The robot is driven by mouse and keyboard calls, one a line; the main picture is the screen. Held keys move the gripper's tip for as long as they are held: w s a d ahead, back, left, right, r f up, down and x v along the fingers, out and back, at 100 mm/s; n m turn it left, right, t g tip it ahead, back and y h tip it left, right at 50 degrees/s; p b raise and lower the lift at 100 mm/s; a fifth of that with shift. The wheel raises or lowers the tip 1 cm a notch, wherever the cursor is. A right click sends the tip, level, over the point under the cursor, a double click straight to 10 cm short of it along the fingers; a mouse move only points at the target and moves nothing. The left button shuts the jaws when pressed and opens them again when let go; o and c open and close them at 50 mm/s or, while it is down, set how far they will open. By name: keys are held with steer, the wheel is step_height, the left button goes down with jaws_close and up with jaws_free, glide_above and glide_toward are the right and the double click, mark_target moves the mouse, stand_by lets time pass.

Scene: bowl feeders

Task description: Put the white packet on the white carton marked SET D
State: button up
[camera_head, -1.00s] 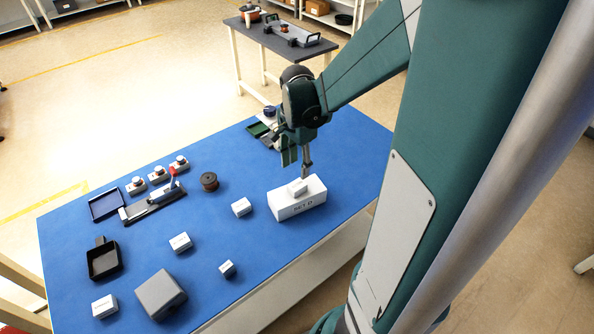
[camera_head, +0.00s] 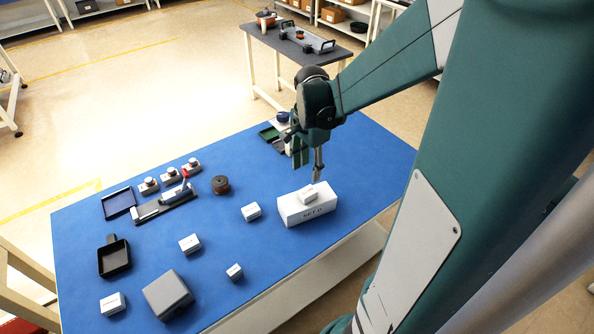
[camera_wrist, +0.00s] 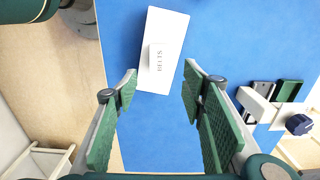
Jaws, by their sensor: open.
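The white carton marked SET D (camera_head: 291,214) lies on the blue table near its right front edge. It also shows in the wrist view (camera_wrist: 154,80). A small white packet (camera_head: 308,193) rests on top of the carton. In the wrist view the packet (camera_wrist: 160,57) carries the print BELTS and lies near the middle of the carton's top. My gripper (camera_wrist: 160,80) is open, with its green-padded fingers apart and nothing between them. In the head view my gripper (camera_head: 310,160) is just behind and above the packet, apart from it.
Several other small white boxes, such as one left of the carton (camera_head: 252,211), stand on the blue table (camera_head: 225,225). A grey box (camera_head: 168,295), black trays (camera_head: 114,258), a brown spool (camera_head: 220,185) and a red-handled fixture (camera_head: 165,203) stand further left.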

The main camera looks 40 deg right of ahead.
steer(key=s+a+r+n+t, duration=0.3)
steer(key=a+r+n, duration=0.3)
steer(key=a+n, duration=0.3)
steer(key=s+a+r+n+t, duration=0.4)
steer(key=a+r+n, duration=0.3)
steer(key=a, duration=0.6)
steer(key=shift+s+r+n, duration=0.2)
steer(key=shift+s+n, duration=0.65)
steer(key=shift+n, duration=0.15)
